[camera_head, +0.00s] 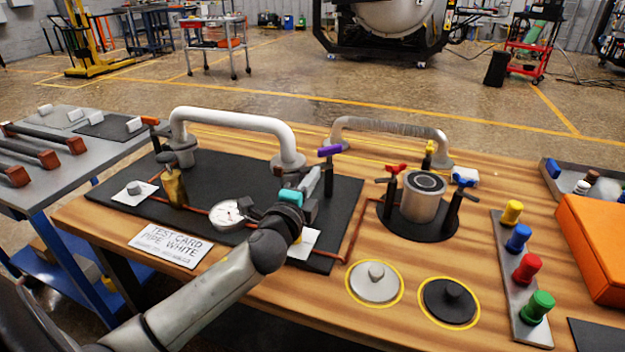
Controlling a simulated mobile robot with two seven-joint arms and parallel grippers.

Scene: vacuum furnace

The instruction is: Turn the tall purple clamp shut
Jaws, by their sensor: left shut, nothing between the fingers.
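The tall purple clamp shows as a purple handle (329,151) on a dark upright stem, next to the right foot of the white pipe. My left arm comes in from the lower left. My left gripper (314,180) is shut and empty, its tip just below and left of the purple handle. I cannot tell whether it touches the stem. The gripper and wrist hide the clamp's lower part. My right gripper is not in view.
A teal part (291,196) and a round gauge (227,213) are close to my left wrist. The white pipe (235,119) arches behind. Red (395,168) and blue (463,181) clamp handles flank a metal cylinder (423,199) at right. The front wood between the card and discs is partly covered by my arm.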

